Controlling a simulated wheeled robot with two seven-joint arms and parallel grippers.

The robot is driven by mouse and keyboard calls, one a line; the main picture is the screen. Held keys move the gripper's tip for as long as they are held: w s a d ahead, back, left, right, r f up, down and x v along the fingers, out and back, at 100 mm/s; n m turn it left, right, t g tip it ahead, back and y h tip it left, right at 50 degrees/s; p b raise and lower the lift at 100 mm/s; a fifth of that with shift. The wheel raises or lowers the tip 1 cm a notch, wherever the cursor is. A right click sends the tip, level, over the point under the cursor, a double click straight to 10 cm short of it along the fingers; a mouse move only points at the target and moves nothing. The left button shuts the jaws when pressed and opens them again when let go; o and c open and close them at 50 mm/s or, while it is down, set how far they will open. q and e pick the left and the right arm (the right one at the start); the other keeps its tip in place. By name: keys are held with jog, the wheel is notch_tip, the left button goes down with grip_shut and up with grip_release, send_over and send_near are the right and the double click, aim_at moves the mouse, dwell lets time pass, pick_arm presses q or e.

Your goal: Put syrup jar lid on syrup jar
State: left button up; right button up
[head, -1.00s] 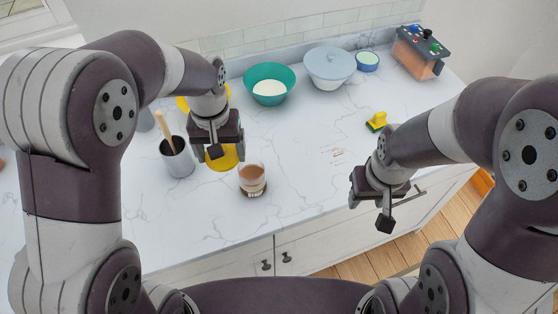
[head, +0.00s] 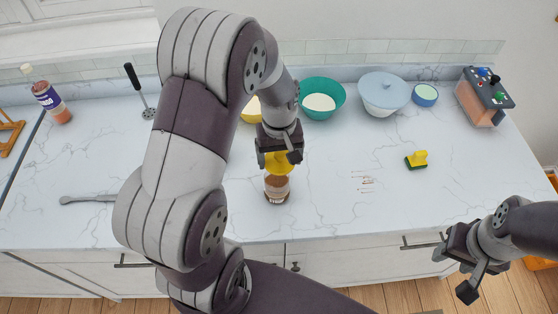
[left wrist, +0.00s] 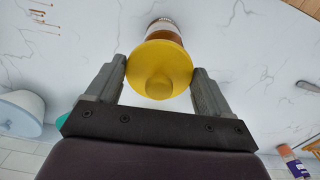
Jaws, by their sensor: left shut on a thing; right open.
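The syrup jar (head: 277,189) is a small clear jar with brown contents, upright near the front of the counter. My left gripper (head: 280,156) is shut on the yellow syrup jar lid (head: 279,165), just over the jar's top. In the left wrist view, the round lid (left wrist: 159,70) with its knob sits between the two fingers, and part of the jar (left wrist: 163,27) shows past its edge. The lid hides the jar's rim, so I cannot tell whether they touch. My right gripper (head: 458,270) is open and empty at the lower right, in front of the counter.
At the back stand a yellow bowl (head: 250,111), a teal bowl (head: 322,111), a lidded blue-white bowl (head: 384,99) and a small blue cup (head: 425,99). A yellow-green sponge brush (head: 417,159) lies to the right.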

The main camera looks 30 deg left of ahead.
aim_at(276, 160)
pick_arm(q)
jog(key=f, duration=0.1)
jog(key=a+f+p, duration=0.1)
jog(key=f, duration=0.1)
jog(key=shift+s+f, duration=0.15)
jog(key=shift+f, duration=0.5)
jog(key=shift+d+f, duration=0.1)
jog(key=shift+f, duration=0.6)
jog(key=o, duration=0.9)
jog(key=shift+r, duration=0.15)
